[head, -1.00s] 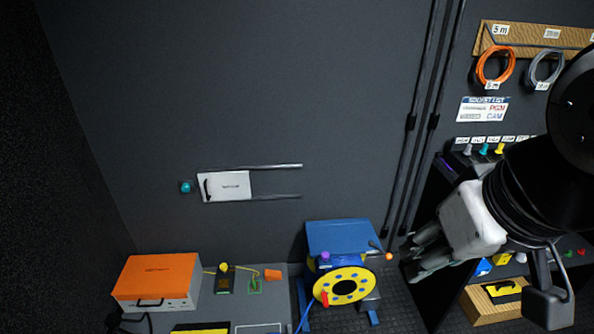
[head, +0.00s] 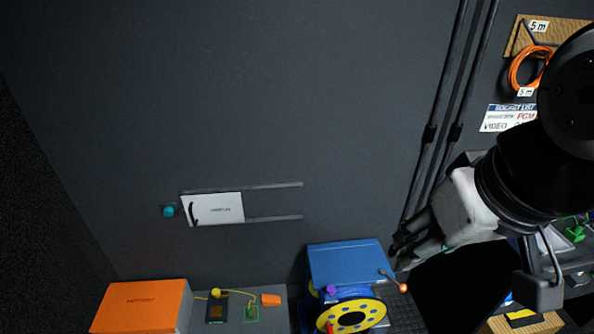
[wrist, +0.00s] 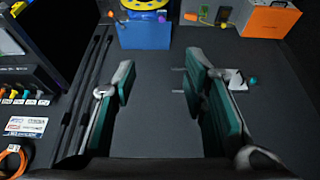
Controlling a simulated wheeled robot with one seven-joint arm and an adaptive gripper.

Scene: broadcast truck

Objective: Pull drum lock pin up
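The cable drum (head: 375,310) has a yellow face and a blue frame. It sits at the bottom of the head view, its lower part cut off. A purple knob (head: 331,290) stands at its upper left, and a red part (head: 329,327) is lower on the same side. I cannot tell for certain which is the lock pin. My gripper (head: 405,247) is to the right of and above the drum in the picture, apart from it. In the wrist view my gripper (wrist: 158,90) is open and empty, and the drum (wrist: 145,5) is cut off at the top edge.
A blue box-like top (head: 345,262) is behind the drum, with an orange-knobbed crank (head: 403,288) at its right. An orange case (head: 140,306) is at lower left. A white sliding panel (head: 213,209) and dark vertical pipes (head: 430,130) are on the wall.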

